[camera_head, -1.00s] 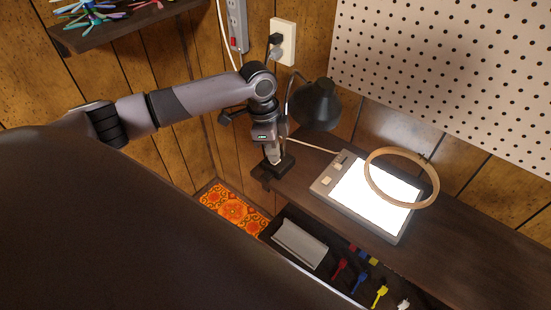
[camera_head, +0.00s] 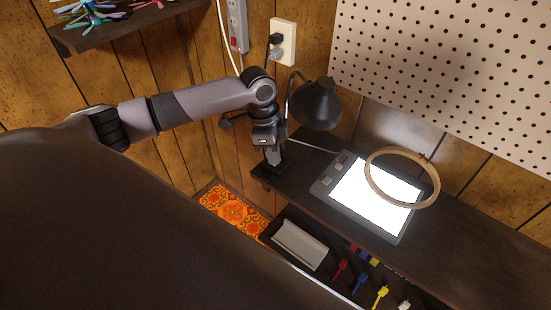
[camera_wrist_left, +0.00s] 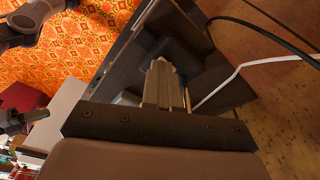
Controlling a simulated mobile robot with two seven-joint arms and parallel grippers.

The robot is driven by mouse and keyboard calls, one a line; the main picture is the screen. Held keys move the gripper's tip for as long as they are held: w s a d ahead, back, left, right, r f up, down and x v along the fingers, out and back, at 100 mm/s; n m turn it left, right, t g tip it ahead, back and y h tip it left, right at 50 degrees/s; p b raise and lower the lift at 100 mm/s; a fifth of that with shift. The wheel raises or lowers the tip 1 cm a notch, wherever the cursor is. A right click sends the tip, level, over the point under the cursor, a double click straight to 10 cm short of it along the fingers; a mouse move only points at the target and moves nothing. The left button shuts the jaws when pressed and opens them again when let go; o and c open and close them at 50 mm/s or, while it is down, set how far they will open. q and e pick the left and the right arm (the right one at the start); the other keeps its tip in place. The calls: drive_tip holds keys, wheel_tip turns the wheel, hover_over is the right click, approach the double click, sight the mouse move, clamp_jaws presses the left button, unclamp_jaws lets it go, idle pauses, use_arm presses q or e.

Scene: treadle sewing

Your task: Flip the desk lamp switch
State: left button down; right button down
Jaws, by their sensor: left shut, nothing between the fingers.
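The black desk lamp stands at the desk's back left corner. Its shade (camera_head: 317,104) hangs from a thin curved arm, and its light looks off. Its dark base (camera_head: 272,176) sits on the desk top below my left gripper (camera_head: 274,161). The left gripper is shut, points down and has nothing between its fingers. In the left wrist view the closed fingertips (camera_wrist_left: 162,68) are over the dark lamp base (camera_wrist_left: 180,58). The switch itself is hidden by the fingers, and I cannot tell whether they touch it.
A glowing light pad (camera_head: 375,194) lies on the desk, with a wooden hoop (camera_head: 402,178) above it. An open drawer holds a grey tray (camera_head: 299,245) and several coloured tools. A wall outlet (camera_head: 284,42) with plugs is behind. The desk's right part is clear.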

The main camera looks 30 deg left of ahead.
use_arm(q)
drive_tip(key=shift+r+p, duration=0.7)
drive_tip(key=shift+r, duration=2.7)
drive_tip(key=shift+s, duration=0.15)
